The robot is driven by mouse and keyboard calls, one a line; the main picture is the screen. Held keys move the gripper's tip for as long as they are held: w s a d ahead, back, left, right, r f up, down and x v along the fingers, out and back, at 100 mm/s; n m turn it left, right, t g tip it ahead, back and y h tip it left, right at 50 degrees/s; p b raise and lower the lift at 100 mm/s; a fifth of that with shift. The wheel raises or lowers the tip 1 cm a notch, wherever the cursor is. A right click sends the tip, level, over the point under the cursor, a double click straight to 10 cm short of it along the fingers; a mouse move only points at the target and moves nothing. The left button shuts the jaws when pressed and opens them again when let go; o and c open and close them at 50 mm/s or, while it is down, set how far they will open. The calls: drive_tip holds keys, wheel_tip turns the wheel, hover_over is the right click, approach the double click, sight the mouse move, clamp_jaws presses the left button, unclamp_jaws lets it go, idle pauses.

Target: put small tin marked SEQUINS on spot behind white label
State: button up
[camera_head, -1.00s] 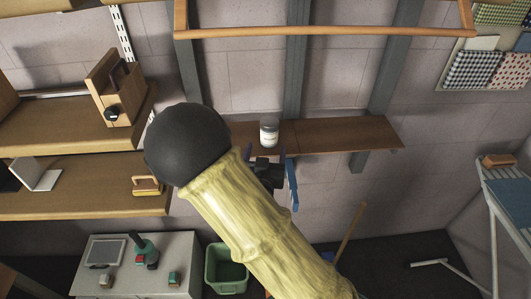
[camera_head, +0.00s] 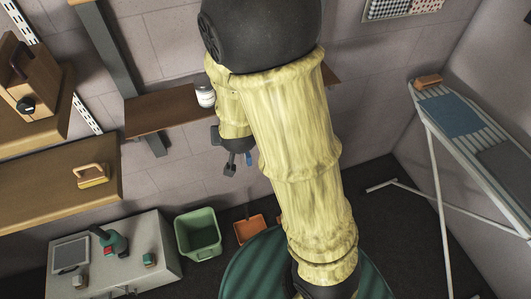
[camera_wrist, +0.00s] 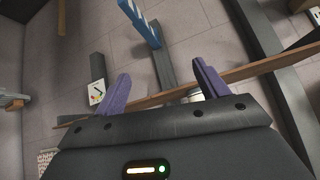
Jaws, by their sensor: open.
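A small white tin or jar (camera_head: 205,94) stands upright on the brown wall shelf (camera_head: 160,112) in the head view. Its lettering is too small to read, so I cannot tell if it is the SEQUINS tin. My gripper (camera_head: 231,168) hangs below and right of it, in front of the wall. In the wrist view my gripper (camera_wrist: 162,80) is open, its two purple fingers apart with nothing held. A pale object (camera_wrist: 195,96) shows partly behind the right finger, at the shelf edge. I cannot make out a white label; my arm hides the shelf's middle.
A wooden shelf (camera_head: 45,190) with a yellow-handled item (camera_head: 92,175) is at left. Below are a white cabinet (camera_head: 160,265), a green bin (camera_head: 198,234) and an orange dustpan (camera_head: 250,229). An ironing board (camera_head: 455,115) stands at right. A blue striped piece (camera_wrist: 142,22) shows in the wrist view.

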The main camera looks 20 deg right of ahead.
drive_tip(key=s+d+r+n+g, duration=0.1)
drive_tip(key=s+d+g, duration=0.1)
drive_tip(key=s, duration=0.4)
drive_tip(key=s+d+r+n+g, duration=0.1)
drive_tip(key=s+d+r+g, duration=0.1)
drive_tip(key=s, duration=0.4)
drive_tip(key=shift+s+d+r+n+g+y, duration=0.15)
drive_tip(key=shift+d+r+n+g+y, duration=0.15)
drive_tip(key=shift+d+g, duration=0.4)
